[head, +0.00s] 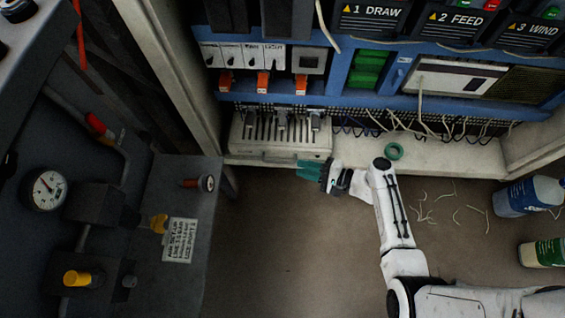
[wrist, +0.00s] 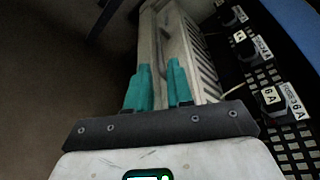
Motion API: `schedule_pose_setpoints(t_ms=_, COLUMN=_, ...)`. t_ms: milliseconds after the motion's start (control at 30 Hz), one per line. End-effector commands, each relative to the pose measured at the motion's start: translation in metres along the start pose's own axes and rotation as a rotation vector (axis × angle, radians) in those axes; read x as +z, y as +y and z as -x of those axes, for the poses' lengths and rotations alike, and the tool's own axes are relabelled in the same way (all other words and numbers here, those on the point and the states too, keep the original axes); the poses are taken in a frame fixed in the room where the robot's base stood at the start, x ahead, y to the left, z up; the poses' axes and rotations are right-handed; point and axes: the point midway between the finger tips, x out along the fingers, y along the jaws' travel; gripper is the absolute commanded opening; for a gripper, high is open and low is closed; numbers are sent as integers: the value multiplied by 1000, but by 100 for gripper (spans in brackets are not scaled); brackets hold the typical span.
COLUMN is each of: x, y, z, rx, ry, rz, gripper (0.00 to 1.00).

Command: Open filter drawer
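A pale, worn drawer-like unit with a slotted top (head: 262,150) sits at the bottom left of the cabinet; I take it for the filter drawer. Its front has a low, narrow handle or recess, small in the head view. The unit also shows in the wrist view (wrist: 150,45), with its long front face running away from me and slots on the right. My gripper (head: 309,170), with teal fingers, is just in front of the unit's right end. Contact with the front cannot be told.
A dark machine with a gauge (head: 44,190) stands at the left. Bottles (head: 527,196) are at the right. The brown floor before the cabinet is mostly clear, with some string scraps.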

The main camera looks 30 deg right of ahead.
Motion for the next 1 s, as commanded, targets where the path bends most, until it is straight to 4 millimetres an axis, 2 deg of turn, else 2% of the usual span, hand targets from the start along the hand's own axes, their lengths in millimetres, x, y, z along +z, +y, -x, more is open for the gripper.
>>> schedule_pose_setpoints(t_ms=33, x=-1, y=3, z=-11, rx=2, ry=-4, rz=2, gripper=21)
schedule_pose_setpoints(t_ms=200, x=-2, y=3, z=-42, rx=1, ry=-3, rz=2, gripper=21)
schedule_pose_setpoints(t_ms=400, x=0, y=2, z=-66, rx=1, ry=-2, rz=2, gripper=21)
schedule_pose_setpoints(t_ms=567, x=0, y=1, z=-73, rx=0, ry=0, rz=1, gripper=21)
schedule_pose_setpoints(t_ms=833, x=0, y=0, z=-74, rx=1, ry=0, rz=1, gripper=21)
schedule_pose_setpoints(t_ms=1000, x=0, y=0, z=-74, rx=1, ry=-1, rz=1, gripper=5)
